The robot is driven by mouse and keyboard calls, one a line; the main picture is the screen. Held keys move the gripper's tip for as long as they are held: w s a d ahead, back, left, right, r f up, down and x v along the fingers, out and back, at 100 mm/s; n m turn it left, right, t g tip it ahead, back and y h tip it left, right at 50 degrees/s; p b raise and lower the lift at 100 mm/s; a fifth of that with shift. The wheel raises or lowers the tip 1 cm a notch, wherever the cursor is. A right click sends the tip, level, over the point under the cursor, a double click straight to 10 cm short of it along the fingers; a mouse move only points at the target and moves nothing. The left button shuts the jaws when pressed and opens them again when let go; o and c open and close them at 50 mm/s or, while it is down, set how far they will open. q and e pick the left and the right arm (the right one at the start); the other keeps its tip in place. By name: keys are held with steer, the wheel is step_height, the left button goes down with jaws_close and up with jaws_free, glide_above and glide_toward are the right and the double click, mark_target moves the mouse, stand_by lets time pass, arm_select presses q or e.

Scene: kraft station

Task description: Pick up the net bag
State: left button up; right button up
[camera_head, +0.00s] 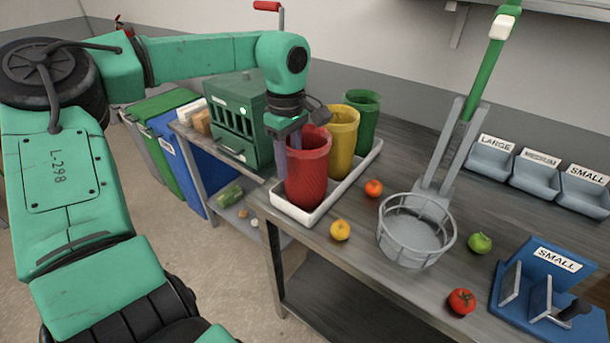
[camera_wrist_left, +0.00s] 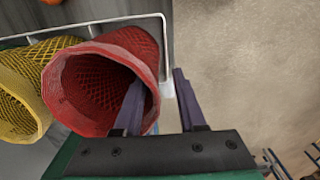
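Three net bags stand upright in a row: a red net bag (camera_head: 308,170), a yellow net bag (camera_head: 342,140) and a green net bag (camera_head: 362,118). They stand in a white tray (camera_head: 312,217) on the table. My left gripper (camera_head: 288,155) points down at the left rim of the red bag. The left wrist view shows the red bag (camera_wrist_left: 90,88) with its mouth open. There my left gripper (camera_wrist_left: 158,90) is open, one finger inside the mouth and the other outside the wall. A gap shows between the fingers. My right gripper is not in view.
A wire basket (camera_head: 416,235) with a tall handle stands on the table (camera_head: 345,250), with loose fruit around it. A green slotted box (camera_head: 240,120) is left of the bags. A blue device (camera_head: 545,290) marked SMALL is at right, labelled bins (camera_head: 535,178) behind.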

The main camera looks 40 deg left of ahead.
arm_select(q)
steer(key=shift+d, duration=0.1)
jaws_close()
stand_by(1.2)
